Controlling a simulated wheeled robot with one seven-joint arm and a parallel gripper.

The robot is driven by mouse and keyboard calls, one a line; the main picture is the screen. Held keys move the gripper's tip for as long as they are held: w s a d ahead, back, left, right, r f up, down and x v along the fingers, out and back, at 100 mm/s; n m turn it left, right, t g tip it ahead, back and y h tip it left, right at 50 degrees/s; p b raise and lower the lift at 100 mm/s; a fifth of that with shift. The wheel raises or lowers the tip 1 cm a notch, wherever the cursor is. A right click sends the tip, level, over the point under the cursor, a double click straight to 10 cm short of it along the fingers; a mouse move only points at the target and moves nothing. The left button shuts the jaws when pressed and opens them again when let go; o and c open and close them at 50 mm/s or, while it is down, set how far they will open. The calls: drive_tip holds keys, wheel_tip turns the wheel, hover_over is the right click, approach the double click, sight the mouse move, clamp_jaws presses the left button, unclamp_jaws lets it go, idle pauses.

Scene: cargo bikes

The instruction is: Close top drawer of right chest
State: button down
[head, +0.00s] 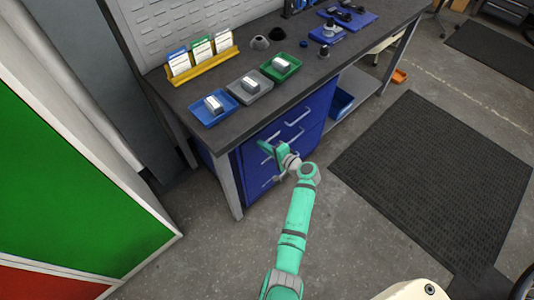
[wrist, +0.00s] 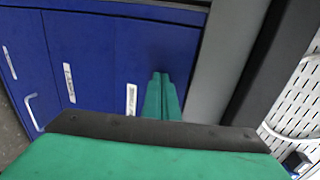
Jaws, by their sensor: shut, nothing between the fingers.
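A blue drawer chest (head: 310,126) stands under the workbench, with grey bar handles on its front. The front of its top drawer (head: 292,117) is just under the worktop edge. It looks close to flush, but I cannot tell whether a small gap is left. My gripper (head: 265,147) is in front of the chest near the upper drawers and hides part of the front. In the wrist view, the two green fingers (wrist: 162,96) are together and empty, close to the blue drawer fronts (wrist: 90,55). I cannot tell whether they touch.
The dark worktop (head: 330,72) carries blue, grey and green trays and a yellow card holder (head: 203,67). A table leg (head: 228,187) stands left of the chest. A blue bin (head: 341,102) sits on the shelf to its right. A black mat (head: 440,150) and clear floor lie to the right.

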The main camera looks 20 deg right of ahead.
drive_tip(key=shift+w+a+r, duration=0.1)
drive_tip(key=shift+w+a, duration=0.05)
drive_tip(key=shift+w, duration=0.3)
drive_tip(key=shift+w+a+r, duration=0.1)
drive_tip(key=shift+w, duration=0.35)
drive_tip(key=shift+a, duration=0.1)
drive_tip(key=f+v, duration=0.1)
drive_tip(key=v, duration=1.3)
drive_tip(key=shift+s+f, duration=0.3)
drive_tip(key=shift+s, duration=0.15)
